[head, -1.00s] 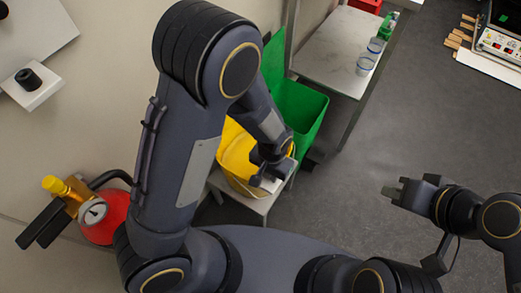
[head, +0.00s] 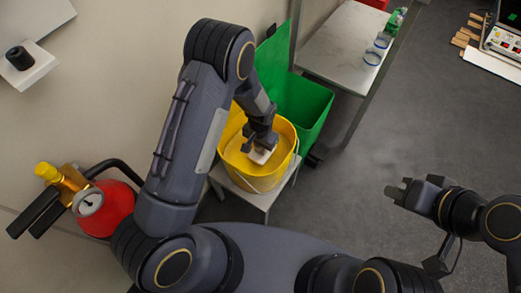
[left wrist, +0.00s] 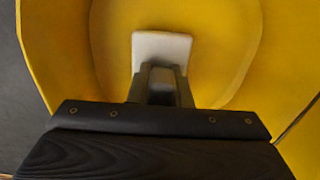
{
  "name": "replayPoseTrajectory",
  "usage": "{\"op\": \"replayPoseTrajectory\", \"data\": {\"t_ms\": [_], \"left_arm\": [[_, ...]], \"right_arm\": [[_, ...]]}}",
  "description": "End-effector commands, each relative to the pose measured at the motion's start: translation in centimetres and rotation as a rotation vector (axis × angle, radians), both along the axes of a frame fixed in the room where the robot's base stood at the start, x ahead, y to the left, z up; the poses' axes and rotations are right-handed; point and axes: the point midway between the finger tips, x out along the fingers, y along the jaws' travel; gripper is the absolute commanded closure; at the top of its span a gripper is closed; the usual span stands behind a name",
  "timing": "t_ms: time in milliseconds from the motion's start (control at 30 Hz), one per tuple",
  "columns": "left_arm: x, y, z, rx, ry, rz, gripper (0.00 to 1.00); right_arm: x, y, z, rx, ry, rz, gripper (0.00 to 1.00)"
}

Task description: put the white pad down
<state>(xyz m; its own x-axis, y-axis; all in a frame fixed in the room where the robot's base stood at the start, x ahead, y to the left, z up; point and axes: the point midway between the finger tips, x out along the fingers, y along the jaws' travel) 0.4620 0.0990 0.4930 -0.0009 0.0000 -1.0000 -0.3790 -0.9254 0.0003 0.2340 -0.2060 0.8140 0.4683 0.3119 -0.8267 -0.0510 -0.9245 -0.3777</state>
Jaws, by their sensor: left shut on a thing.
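The white pad (head: 262,156) is a small pale square-cornered piece. My left gripper (head: 257,147) is shut on it. In the head view, both are over or within the mouth of the yellow bucket (head: 272,178). In the left wrist view, the pad (left wrist: 162,46) sticks out past the dark fingers (left wrist: 161,82), with the yellow bucket wall (left wrist: 45,50) around it. I cannot tell whether the pad touches the bucket floor. My right gripper (head: 398,188) is empty and its fingers look apart, over the floor at the right.
The bucket stands on a small light stool (head: 265,199). A green bin (head: 305,110) with a raised lid is just behind it. A metal table (head: 345,50) with clear cups stands beyond. A red extinguisher (head: 108,207) is at the left.

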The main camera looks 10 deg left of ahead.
Motion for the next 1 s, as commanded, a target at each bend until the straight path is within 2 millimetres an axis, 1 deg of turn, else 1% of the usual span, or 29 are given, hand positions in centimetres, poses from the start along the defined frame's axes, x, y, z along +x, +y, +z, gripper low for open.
{"op": "replayPoseTrajectory", "data": {"t_ms": [33,100,333,467,500,633,667,900,1000], "left_arm": [[-0.1,0.03,-1.17,0.001,0.003,0.0,1.0],[-0.04,0.02,-1.72,0.0,0.001,0.0,1.0],[-0.02,-0.01,-1.68,0.0,-0.001,-0.001,1.0],[-0.03,-0.01,-2.14,0.0,-0.001,0.0,1.0],[-0.03,-0.01,-2.04,0.0,-0.001,0.0,0.8],[-0.04,-0.02,-1.98,0.0,0.0,0.0,0.63],[-0.04,-0.02,-1.98,0.0,0.0,0.0,0.6],[-0.04,-0.02,-1.94,0.0,0.0,0.0,0.6],[-0.03,-0.02,-1.39,0.0,-0.001,0.0,0.6]], "right_arm": [[0.0,0.0,-0.4,0.0,0.0,0.0,1.0],[0.0,0.0,-0.47,0.0,0.0,0.0,1.0],[0.01,0.0,-0.4,0.0,0.0,0.0,1.0],[0.0,0.0,-0.85,0.0,0.0,0.0,1.0],[0.0,0.0,-0.76,0.0,0.0,0.0,1.0],[0.0,0.0,-0.69,0.0,0.0,0.0,1.0],[0.0,0.0,-0.69,0.0,0.0,0.0,1.0],[0.0,0.0,-0.65,0.0,0.0,0.0,1.0],[0.0,0.0,-0.13,0.0,0.0,0.0,1.0]]}}
